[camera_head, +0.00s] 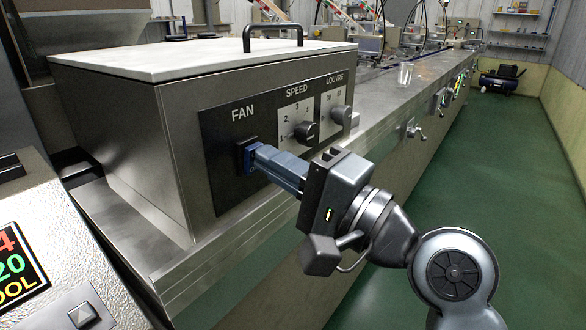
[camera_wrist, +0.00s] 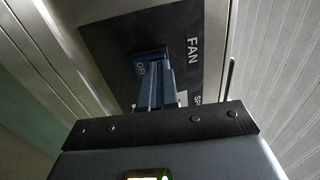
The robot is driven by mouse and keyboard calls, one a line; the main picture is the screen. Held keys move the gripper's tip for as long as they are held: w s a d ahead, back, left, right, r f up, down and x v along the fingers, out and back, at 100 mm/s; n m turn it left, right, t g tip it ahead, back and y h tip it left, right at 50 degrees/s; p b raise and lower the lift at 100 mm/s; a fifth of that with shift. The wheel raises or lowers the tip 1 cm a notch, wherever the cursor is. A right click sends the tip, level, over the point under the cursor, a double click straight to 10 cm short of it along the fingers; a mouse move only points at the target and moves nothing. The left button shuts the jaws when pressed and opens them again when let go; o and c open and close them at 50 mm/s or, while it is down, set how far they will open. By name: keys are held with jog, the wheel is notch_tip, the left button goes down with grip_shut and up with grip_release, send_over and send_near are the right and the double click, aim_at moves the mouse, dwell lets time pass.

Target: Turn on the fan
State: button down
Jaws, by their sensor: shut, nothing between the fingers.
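The fan switch (camera_head: 245,154) is a dark blue rocker under the word FAN on the black control panel (camera_head: 226,191) of a metal box. My gripper (camera_head: 258,156) is shut, with nothing between its fingers, and its tips are at the switch, seemingly touching it. In the wrist view the fingertips (camera_wrist: 156,72) cover the middle of the switch (camera_wrist: 138,58). Part of a white marking shows on the switch face, too small to read surely. Which way the rocker is pressed I cannot tell.
Right of the switch are the SPEED knob (camera_head: 306,131) and the LOUVRE knob (camera_head: 341,115). The box has a pale lid with a black handle (camera_head: 272,36). A long metal bench (camera_head: 420,75) runs back to the right.

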jog(key=shift+r, duration=0.1)
dwell(0.3)
jog(key=r+p+v, duration=0.1)
jog(key=v, duration=0.6)
jog(key=shift+d+f+h, duration=0.25)
jog(key=shift+h, duration=0.05)
dwell(0.3)
jog(key=shift+s, duration=0.15)
